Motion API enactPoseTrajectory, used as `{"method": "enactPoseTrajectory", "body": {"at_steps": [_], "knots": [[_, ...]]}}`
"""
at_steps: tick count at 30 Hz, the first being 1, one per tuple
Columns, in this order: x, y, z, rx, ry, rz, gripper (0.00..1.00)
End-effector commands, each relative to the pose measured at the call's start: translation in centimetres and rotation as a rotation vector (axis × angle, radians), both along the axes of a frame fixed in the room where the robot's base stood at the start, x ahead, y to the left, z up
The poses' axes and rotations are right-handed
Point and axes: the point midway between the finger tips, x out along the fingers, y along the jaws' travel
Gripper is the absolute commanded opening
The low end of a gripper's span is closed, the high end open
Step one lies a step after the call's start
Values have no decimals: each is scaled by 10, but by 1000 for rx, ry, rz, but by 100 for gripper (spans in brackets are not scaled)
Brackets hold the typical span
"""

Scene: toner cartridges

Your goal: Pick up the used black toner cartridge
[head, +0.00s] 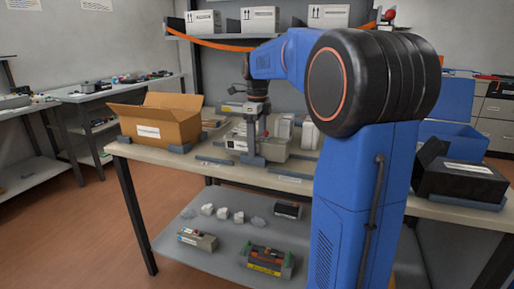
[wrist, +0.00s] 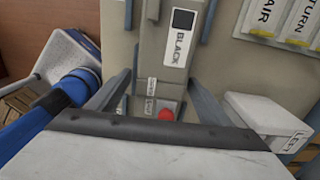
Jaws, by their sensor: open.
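In the wrist view, the two fingers of my gripper (wrist: 160,80) are apart, one on each side of a narrow grey part with small white labels (wrist: 150,88) and a red round spot (wrist: 165,114). This may be the used toner cartridge; its near end is hidden by my gripper. A white label reading BLACK (wrist: 178,50), with a black square, lies just beyond the fingertips on a grey surface. In the head view, my gripper (head: 250,152) points down over the workbench beside a grey unit (head: 272,147). I cannot tell whether the fingers touch anything.
An open cardboard box (head: 160,118) stands left on the workbench (head: 195,172). A black box (head: 462,180) stands right. A white box (wrist: 262,115) sits close to my right finger. The lower shelf (head: 215,262) holds cartridges, including a green-ended one (head: 266,261), and crumpled pieces.

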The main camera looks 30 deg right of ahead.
Motion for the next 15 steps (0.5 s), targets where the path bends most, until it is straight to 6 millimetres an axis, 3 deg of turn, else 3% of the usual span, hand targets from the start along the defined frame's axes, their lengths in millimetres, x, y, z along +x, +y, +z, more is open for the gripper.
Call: {"method": "enactPoseTrajectory", "body": {"at_steps": [2,9,15], "knots": [[0,0,0,0,0,0,73],[0,0,0,0,0,0,18],[0,0,1,0,-1,0,17]]}}
